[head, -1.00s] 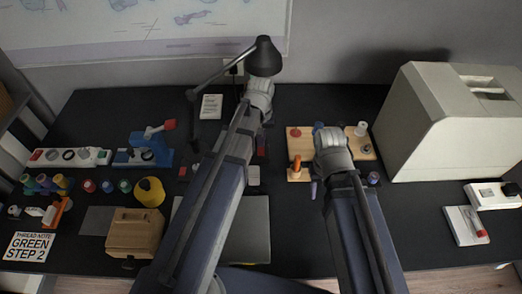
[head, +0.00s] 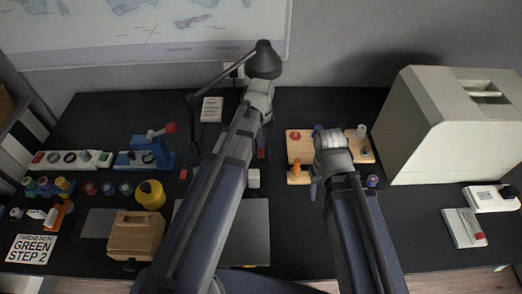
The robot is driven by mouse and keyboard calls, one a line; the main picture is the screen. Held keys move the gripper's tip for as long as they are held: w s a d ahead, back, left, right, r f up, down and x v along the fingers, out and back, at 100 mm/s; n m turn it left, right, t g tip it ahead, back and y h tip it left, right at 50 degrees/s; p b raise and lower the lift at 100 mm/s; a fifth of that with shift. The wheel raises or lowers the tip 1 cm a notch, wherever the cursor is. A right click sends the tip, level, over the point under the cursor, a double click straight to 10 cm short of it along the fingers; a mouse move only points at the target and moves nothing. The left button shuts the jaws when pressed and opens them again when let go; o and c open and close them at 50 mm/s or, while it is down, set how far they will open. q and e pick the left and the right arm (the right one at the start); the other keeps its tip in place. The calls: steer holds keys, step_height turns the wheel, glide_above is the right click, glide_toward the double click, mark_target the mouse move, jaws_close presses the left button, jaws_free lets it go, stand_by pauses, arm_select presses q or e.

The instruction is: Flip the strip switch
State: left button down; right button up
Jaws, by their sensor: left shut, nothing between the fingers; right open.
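The white power strip (head: 72,161) lies at the far left of the dark desk, with round sockets and a plug along it. A small red switch (head: 38,157) sits at its left end; I cannot tell which way it is tipped. My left gripper (head: 260,108) is shut and empty near the back middle of the desk, under the lamp head, well right of the strip. Its fingers are mostly hidden by its own arm. My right gripper (head: 329,150) is open over the wooden peg board, far from the strip, its fingertips largely hidden by the wrist.
A black desk lamp (head: 264,60) stands behind my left gripper. A blue device (head: 148,150) with a red-tipped lever is beside the strip. Spools (head: 48,187), a yellow container (head: 150,194) and a wooden box (head: 136,236) stand in front. A large pale case (head: 435,130) fills the right.

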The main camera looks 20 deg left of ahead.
step_height(320, 180, up, 5)
steer(key=p, duration=0.4)
steer(key=shift+r+p, duration=0.1)
steer(key=shift+p, duration=0.2)
